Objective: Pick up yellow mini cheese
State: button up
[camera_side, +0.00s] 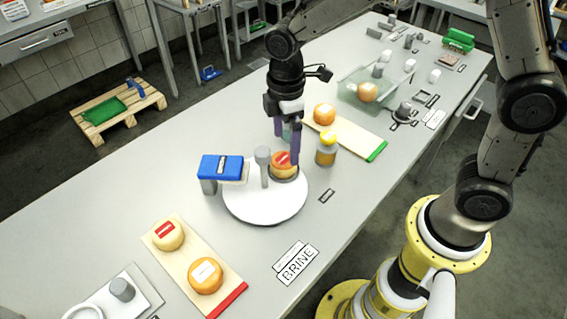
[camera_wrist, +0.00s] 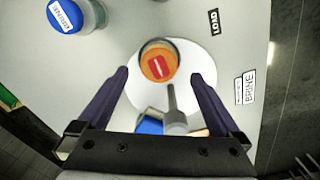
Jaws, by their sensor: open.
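A pale yellow cheese (camera_side: 168,235) with a red label lies on the near-left board in the side view. An orange-yellow cheese (camera_side: 205,275) with a white label lies on the same board. An orange cheese (camera_side: 284,160) with a red label sits at the edge of the white disc (camera_side: 250,208); in the wrist view this cheese (camera_wrist: 158,64) is inside a dark ring. I cannot tell for sure which one is the yellow mini cheese. My gripper (camera_side: 287,148) is open and empty above the orange cheese; its fingers (camera_wrist: 160,75) are spread to either side of it in the wrist view.
A grey post (camera_side: 263,165) and a blue block (camera_side: 220,166) stand at the disc. A yellow-topped jar (camera_side: 326,149) is close to my gripper. A blue-lidded jar (camera_wrist: 72,14) shows in the wrist view. The bench around the BRINE sign (camera_side: 296,264) is clear.

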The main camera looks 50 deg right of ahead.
aim_at(283, 159)
jog(key=shift+w+a+f, duration=0.1)
jog(key=shift+f, duration=1.45)
jog(key=shift+w+a+f, duration=0.1)
jog(key=shift+f, duration=1.4)
jog(key=shift+r, duration=0.15)
jog(key=c, duration=1.6)
